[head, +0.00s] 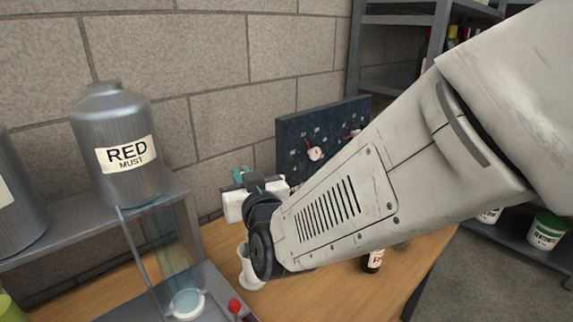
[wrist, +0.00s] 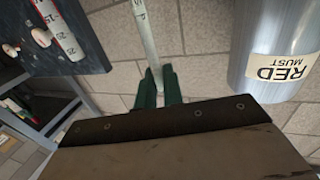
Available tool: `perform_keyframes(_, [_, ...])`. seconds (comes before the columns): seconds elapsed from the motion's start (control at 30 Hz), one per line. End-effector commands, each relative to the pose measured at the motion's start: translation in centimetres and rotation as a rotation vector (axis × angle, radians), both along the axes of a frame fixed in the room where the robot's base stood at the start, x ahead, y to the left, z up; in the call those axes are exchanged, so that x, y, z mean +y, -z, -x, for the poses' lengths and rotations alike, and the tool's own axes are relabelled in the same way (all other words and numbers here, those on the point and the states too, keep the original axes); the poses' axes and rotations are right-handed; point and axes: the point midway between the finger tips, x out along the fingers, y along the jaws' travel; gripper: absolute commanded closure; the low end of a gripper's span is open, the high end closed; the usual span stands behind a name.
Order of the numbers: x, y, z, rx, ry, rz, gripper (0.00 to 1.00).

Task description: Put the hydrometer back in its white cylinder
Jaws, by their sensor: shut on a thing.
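My gripper (wrist: 160,75) has green fingers shut on the hydrometer (wrist: 147,40), a thin pale rod with scale marks, in the wrist view. The rod runs out past the top edge of that view, so its far end is out of sight. In the head view the green fingertips (head: 240,174) show small behind my wrist, and the hydrometer cannot be made out there. A white cylinder-like vessel (head: 246,274) stands on the wooden table, partly hidden by my wrist. Its mouth is not clearly seen.
A metal vessel labelled RED MUST (head: 127,175) stands on a grey shelf (head: 60,248) at left. A clear tube with a white-ringed base (head: 187,303) stands nearby. A dark board (head: 297,130) with hung items is behind my arm. A bottle (head: 373,261) stands on the table (head: 330,295).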

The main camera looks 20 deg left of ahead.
Motion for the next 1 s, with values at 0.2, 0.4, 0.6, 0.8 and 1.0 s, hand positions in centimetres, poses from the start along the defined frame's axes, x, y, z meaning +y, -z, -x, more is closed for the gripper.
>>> perform_keyframes(0.2, [0.0, 0.2, 0.0, -0.001, 0.0, -0.001, 1.0])
perform_keyframes(0.4, [0.0, 0.2, 0.0, -0.001, 0.0, -0.001, 0.66])
perform_keyframes(0.6, [0.0, 0.2, 0.0, -0.001, 0.0, -0.001, 0.66])
perform_keyframes(0.8, [-0.7, 0.2, 0.7, 0.0, 0.0, 0.0, 0.66])
perform_keyframes(1.0, [-3.0, 0.1, 3.1, -0.001, -0.002, -0.001, 0.66])
